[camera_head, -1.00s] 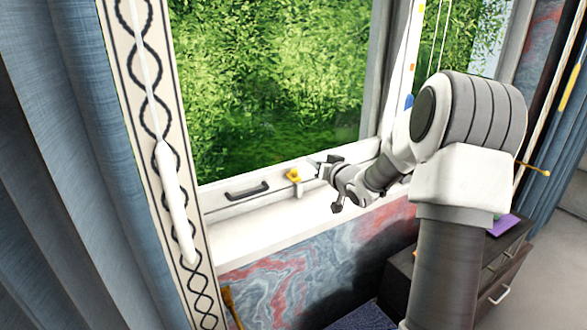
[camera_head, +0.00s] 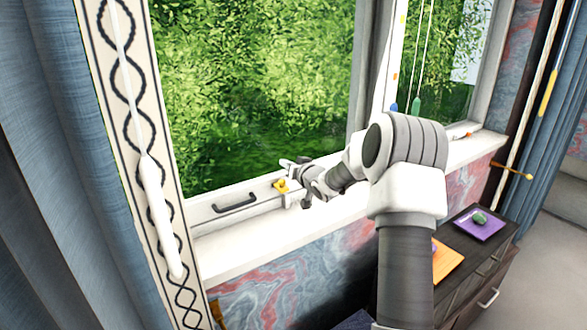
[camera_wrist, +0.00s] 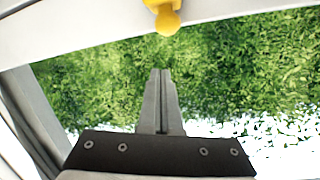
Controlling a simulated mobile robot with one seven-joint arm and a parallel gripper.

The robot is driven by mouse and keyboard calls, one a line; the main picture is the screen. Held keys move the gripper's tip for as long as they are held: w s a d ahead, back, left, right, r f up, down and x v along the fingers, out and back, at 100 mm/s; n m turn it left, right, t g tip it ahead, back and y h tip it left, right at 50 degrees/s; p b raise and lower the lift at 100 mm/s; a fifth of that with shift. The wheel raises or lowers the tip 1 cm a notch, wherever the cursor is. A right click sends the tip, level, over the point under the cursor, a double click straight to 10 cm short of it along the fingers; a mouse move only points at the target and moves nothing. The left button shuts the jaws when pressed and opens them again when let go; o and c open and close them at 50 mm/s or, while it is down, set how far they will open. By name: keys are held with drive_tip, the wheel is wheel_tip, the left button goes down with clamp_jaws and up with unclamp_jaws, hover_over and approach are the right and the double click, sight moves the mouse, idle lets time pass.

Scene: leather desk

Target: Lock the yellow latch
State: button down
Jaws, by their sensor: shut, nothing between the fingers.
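The yellow latch (camera_head: 281,185) sits on the white lower window frame, just right of the dark handle. In the wrist view the latch (camera_wrist: 164,16) shows at the top edge, its rounded knob hanging over the frame's edge and its upper part cut off. My gripper (camera_head: 287,164) is shut and empty, close beside the latch on its right and slightly above it. In the wrist view its closed fingers (camera_wrist: 161,72) point toward the latch, with a gap between the fingertips and the knob. I cannot tell whether any part of the gripper touches the latch.
A dark handle (camera_head: 235,203) is fixed to the window frame left of the latch. A white sill (camera_head: 230,244) runs below. A dark cabinet (camera_head: 470,262) with purple and orange items stands at right. A white wand (camera_head: 160,215) hangs at left.

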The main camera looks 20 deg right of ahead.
sight(286, 189)
drive_tip(key=shift+s+a+f, duration=0.15)
drive_tip(key=shift+s+f, duration=0.05)
drive_tip(key=shift+f, duration=0.4)
drive_tip(key=shift+s+a+f, duration=0.2)
drive_tip(key=shift+s+f, duration=0.05)
drive_tip(key=shift+f, duration=0.3)
drive_tip(key=shift+s+a+f, duration=0.15)
drive_tip(key=shift+s+f, duration=0.05)
drive_tip(key=shift+f, duration=0.4)
drive_tip(key=shift+f+b, duration=0.1)
drive_tip(key=shift+b, duration=0.4)
drive_tip(key=shift+s+f+b, duration=0.1)
drive_tip(key=shift+f+b, duration=0.05)
drive_tip(key=shift+b, duration=0.15)
drive_tip(key=shift+t+b, duration=0.3)
drive_tip(key=shift+s+t+b, duration=0.15)
drive_tip(key=shift+t+b, duration=0.15)
drive_tip(key=shift+b, duration=0.5)
